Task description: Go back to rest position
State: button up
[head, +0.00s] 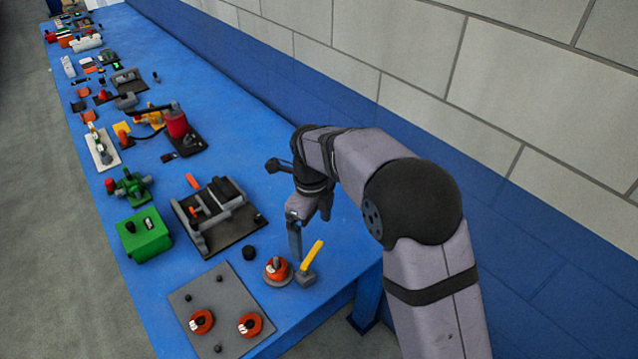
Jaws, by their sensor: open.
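My gripper (297,250) hangs from my arm, pointing down over the blue table near its front right part. Its jaws are open, and I see nothing between them. Its tips are just above or beside a hammer (312,256) with a yellow handle and grey head, and an orange-red round piece (276,269) on a grey base. I cannot tell whether the tips touch either one. A grey panel (215,299) lies flat in front, to the left, with two orange-red round pieces on it, a left one (201,321) and a right one (249,324), and small dark knobs.
The long blue table (240,110) runs back along a block wall (430,60). A black cylinder (249,253), a dark fixture (220,215) and a green box (144,236) stand left of my gripper. Many other tools line the left side. The table's wall side is clear.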

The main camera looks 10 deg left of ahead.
jog(key=s+d+n, duration=2)
jog(key=d+n, duration=0.1)
jog(key=n, duration=0.1)
jog(key=shift+d+f+n, duration=0.4)
